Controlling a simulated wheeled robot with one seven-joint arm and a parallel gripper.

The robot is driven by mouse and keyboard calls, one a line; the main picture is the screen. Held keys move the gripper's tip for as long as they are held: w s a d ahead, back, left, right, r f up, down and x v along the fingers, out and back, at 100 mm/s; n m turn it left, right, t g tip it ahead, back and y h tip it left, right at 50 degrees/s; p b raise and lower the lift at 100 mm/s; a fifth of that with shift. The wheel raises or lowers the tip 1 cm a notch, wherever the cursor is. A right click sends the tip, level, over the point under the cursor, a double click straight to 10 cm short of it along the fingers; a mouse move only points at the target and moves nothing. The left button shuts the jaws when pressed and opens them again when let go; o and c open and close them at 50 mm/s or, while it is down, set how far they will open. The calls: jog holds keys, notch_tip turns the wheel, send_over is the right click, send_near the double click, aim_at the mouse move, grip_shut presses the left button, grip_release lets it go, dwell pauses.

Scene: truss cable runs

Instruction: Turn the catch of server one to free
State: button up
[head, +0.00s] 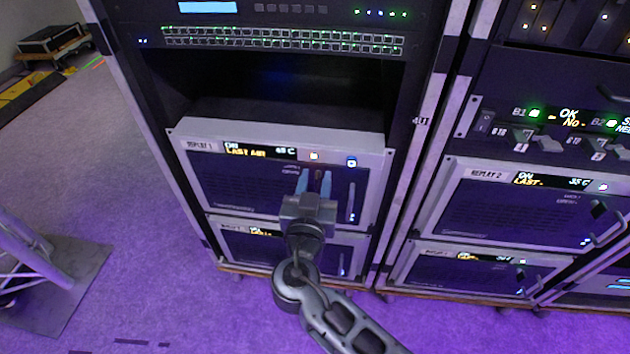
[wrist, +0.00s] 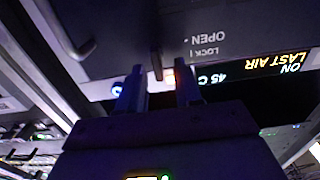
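Server one, labelled REPLAY 1 (head: 240,185), sits in the left rack with a display reading ON, LAST AIR and 45 C. Its catch (wrist: 156,45) is a dark narrow bar in the wrist view, beside the printed words OPEN and LOCK. My gripper (head: 314,178) is in front of the server's face, right of the display. In the wrist view my gripper (wrist: 160,82) has its two fingers apart, with the catch lined up between them near the tips. I cannot tell whether either finger touches it.
A pull handle (head: 351,201) stands on the server's right side. Another unit (head: 255,255) sits below. The right rack holds REPLAY 2 (head: 500,205). An empty dark bay (head: 280,90) is above server one. Purple-lit floor (head: 160,270) is open at left, near a truss foot (head: 60,290).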

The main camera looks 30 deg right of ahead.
grip_shut()
dwell(0.3)
jog(key=shift+n, duration=0.3)
jog(key=n, duration=0.2)
jog(key=n+b, duration=0.1)
jog(key=n, duration=0.3)
jog(key=shift+w+a+f+b, duration=0.15)
jog(key=shift+w+a+b, duration=0.1)
jog(key=shift+a+b, duration=0.05)
jog(key=n, duration=0.3)
jog(key=n+p, duration=0.1)
jog(key=n, duration=0.1)
jog(key=shift+w+a+f+n, duration=0.15)
jog(key=shift+n, duration=0.25)
jog(key=n, duration=0.1)
jog(key=n+p, duration=0.1)
jog(key=n, duration=0.3)
jog(key=shift+a+f+p, duration=0.1)
jog(key=shift+f+p, duration=0.25)
jog(key=shift+p, duration=0.05)
jog(key=shift+n, duration=0.4)
